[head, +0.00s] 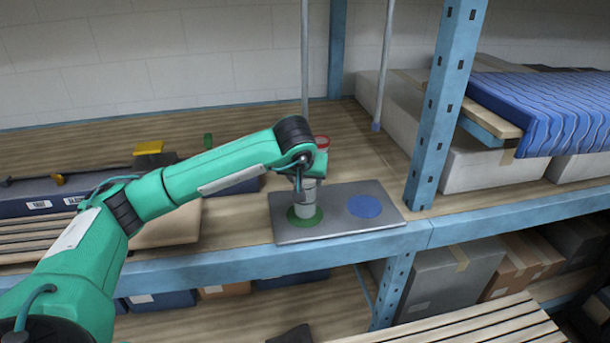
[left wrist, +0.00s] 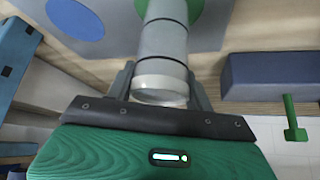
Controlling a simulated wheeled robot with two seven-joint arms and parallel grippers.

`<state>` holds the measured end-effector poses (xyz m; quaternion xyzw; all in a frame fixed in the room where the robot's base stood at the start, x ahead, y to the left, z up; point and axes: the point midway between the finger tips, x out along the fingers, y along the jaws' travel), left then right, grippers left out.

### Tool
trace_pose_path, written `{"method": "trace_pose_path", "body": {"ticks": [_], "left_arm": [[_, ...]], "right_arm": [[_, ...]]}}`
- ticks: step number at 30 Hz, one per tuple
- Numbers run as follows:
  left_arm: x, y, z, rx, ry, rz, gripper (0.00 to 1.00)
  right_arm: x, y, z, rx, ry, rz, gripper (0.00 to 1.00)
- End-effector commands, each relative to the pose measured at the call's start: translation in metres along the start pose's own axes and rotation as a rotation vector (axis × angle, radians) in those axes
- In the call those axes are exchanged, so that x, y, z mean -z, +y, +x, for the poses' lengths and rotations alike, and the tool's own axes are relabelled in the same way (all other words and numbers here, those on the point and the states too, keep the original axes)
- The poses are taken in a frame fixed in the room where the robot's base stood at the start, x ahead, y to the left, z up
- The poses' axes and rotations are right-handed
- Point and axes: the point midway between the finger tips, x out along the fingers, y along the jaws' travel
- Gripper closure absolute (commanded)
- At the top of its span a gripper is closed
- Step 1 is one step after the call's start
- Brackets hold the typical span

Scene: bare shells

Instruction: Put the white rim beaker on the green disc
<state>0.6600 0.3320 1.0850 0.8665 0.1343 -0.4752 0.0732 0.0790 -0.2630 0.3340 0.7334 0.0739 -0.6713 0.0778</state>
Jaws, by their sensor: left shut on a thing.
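The white rim beaker (head: 305,203) is a grey cylinder, upright over the green disc (head: 292,220) at the left of the grey plate. Its base overlaps the disc; I cannot tell for sure whether it touches. My left gripper (head: 306,186) is shut on the beaker's upper part from above. In the left wrist view the beaker's white rim (left wrist: 160,86) sits between the fingers of the left gripper (left wrist: 160,79), and its far end meets the green disc (left wrist: 190,10). My right gripper is not in view.
The grey plate (head: 340,205) also bears a blue disc (head: 365,206). A red-rimmed vessel (head: 322,142) stands behind my gripper. A blue shelf post (head: 440,110) rises to the right of the plate. A dark blue box (head: 50,206) lies at left on the wooden shelf.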

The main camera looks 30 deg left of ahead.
Motion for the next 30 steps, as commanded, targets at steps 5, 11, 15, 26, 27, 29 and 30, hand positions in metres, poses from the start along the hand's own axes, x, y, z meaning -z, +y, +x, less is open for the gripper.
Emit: {"method": "trace_pose_path", "body": {"ticks": [5, 11, 15, 26, 27, 29, 30], "left_arm": [[-0.0031, -0.0002, 0.0046, 0.0, 0.002, -0.001, 0.83], [-0.0036, -0.0002, 0.0051, 0.0, 0.002, -0.001, 0.83], [-0.0064, -0.0002, 0.0094, 0.0, 0.003, -0.001, 0.83], [-0.0054, -0.0002, 0.0075, 0.0, 0.002, -0.001, 0.25], [-0.0051, -0.0002, 0.0069, 0.0, 0.002, -0.001, 0.25], [-0.0039, -0.0002, 0.0051, 0.0, 0.002, -0.001, 0.25], [-0.0026, -0.0002, 0.003, 0.0, 0.002, -0.001, 0.25]], "right_arm": [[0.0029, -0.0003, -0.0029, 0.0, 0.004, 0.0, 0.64], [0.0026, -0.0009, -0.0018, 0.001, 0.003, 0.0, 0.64], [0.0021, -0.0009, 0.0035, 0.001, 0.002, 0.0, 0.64], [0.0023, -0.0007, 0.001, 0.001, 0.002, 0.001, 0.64], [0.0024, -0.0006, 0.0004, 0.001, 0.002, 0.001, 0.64], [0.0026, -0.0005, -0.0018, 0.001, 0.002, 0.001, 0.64], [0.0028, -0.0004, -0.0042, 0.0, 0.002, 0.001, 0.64]]}}
